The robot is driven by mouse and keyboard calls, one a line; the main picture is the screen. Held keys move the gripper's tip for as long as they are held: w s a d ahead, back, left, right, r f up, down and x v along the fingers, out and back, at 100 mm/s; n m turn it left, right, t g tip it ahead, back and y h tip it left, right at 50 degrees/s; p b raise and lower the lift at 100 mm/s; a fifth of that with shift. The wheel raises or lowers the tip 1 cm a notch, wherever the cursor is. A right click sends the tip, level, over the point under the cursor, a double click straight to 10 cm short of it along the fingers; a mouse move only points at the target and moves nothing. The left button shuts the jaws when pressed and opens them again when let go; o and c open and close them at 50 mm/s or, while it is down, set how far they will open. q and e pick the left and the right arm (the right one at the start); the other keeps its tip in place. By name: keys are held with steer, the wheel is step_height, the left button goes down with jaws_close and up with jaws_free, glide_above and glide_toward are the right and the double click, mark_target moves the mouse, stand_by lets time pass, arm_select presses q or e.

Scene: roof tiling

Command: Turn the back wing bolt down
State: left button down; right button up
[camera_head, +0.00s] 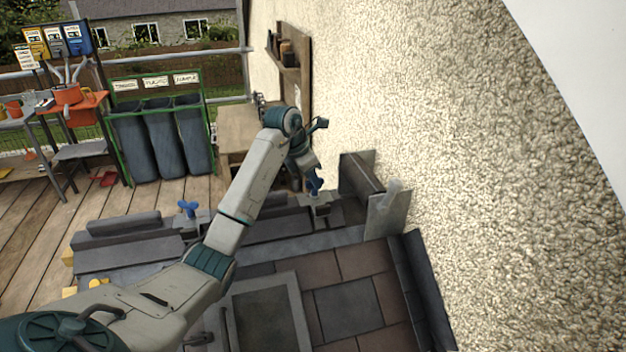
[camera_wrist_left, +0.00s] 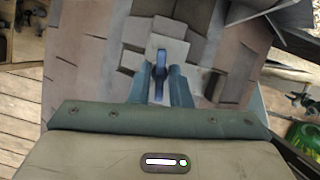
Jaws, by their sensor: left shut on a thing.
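A blue wing bolt (camera_head: 315,187) stands on a grey metal clamp plate (camera_head: 320,200) close to the rough wall. My left gripper (camera_head: 309,168) reaches down to it from above. In the left wrist view the wing bolt (camera_wrist_left: 160,76) sits between the two teal fingers (camera_wrist_left: 160,88), which are shut on it. How far the bolt is screwed in cannot be told. A second blue wing bolt (camera_head: 187,209) stands further left on the roof, with no gripper at it. My right gripper is not in view.
Upright grey metal pieces (camera_head: 388,208) stand against the wall just right of the held bolt. Brown and grey tiles (camera_head: 350,305) lie below. Green-framed bins (camera_head: 160,140), an orange table (camera_head: 75,105) and a wooden bench (camera_head: 238,130) stand behind on the plank deck.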

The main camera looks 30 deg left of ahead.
arm_select(q)
steer(key=m+h+b, duration=0.1)
steer(key=m, duration=0.2)
steer(key=shift+w+a+m+g+b, duration=0.1)
steer(key=shift+m+g+b, duration=0.2)
steer(key=shift+g+b, duration=0.1)
steer(key=shift+r+m+h, duration=0.15)
steer(key=shift+m+h, duration=0.15)
steer(key=shift+m, duration=0.6)
steer(key=shift+w+r+m+g, duration=0.1)
steer(key=shift+m+g, duration=0.3)
steer(key=shift+m, duration=0.1)
steer(key=shift+a, duration=0.1)
steer(key=c, duration=1.7)
jaws_free()
steer(key=shift+c, duration=0.2)
steer(key=shift+o, duration=1)
